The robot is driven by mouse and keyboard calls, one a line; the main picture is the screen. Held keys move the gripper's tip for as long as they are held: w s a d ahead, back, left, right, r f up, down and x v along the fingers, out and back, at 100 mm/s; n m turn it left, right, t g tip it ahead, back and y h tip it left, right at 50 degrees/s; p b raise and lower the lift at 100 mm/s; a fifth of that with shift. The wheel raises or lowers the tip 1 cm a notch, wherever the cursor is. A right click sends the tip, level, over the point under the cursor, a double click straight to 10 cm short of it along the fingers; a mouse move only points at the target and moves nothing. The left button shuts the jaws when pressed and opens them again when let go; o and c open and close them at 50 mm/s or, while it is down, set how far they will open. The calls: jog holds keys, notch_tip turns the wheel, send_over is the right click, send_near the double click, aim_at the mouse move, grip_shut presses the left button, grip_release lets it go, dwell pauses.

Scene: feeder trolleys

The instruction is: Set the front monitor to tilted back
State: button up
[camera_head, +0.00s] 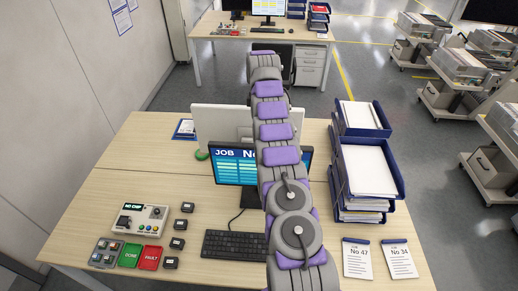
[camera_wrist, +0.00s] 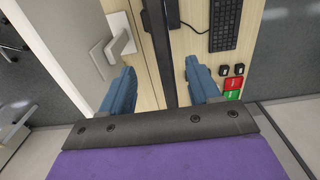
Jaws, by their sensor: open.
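The front monitor (camera_head: 235,165) stands on the desk with its blue "JOB No" screen facing me. My arm covers part of its right side, and its exact tilt is hard to tell. In the wrist view I look down on a thin dark upright edge that appears to be the front monitor (camera_wrist: 166,50). My gripper (camera_wrist: 160,66) is open, with its two blue fingers on either side of that edge. In the head view my gripper is hidden behind my arm.
A second monitor (camera_head: 218,121), its pale back towards me, stands close behind. A keyboard (camera_head: 235,245) lies in front. A control box (camera_head: 141,220) and coloured cards sit left, paper trays (camera_head: 366,170) right. Two number cards (camera_head: 357,258) lie front right.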

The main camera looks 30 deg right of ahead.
jog(key=f+b, duration=0.2)
jog(key=f, duration=0.1)
jog(key=d+f+b, duration=0.1)
jog(key=f+b, duration=0.1)
jog(key=f, duration=0.1)
jog(key=shift+d, duration=0.15)
jog(key=f, duration=0.2)
jog(key=a+f, duration=0.1)
jog(key=f, duration=0.2)
jog(key=shift+s+a+b, duration=0.1)
jog(key=shift+s+b, duration=0.1)
jog(key=shift+b, duration=0.1)
jog(key=f, duration=0.6)
jog(key=shift+w+d, duration=0.1)
jog(key=shift+d, duration=0.25)
jog(key=shift+a+r, duration=0.1)
jog(key=shift+a, duration=0.1)
jog(key=shift+c, duration=0.6)
jog(key=shift+d, duration=0.1)
grip_shut()
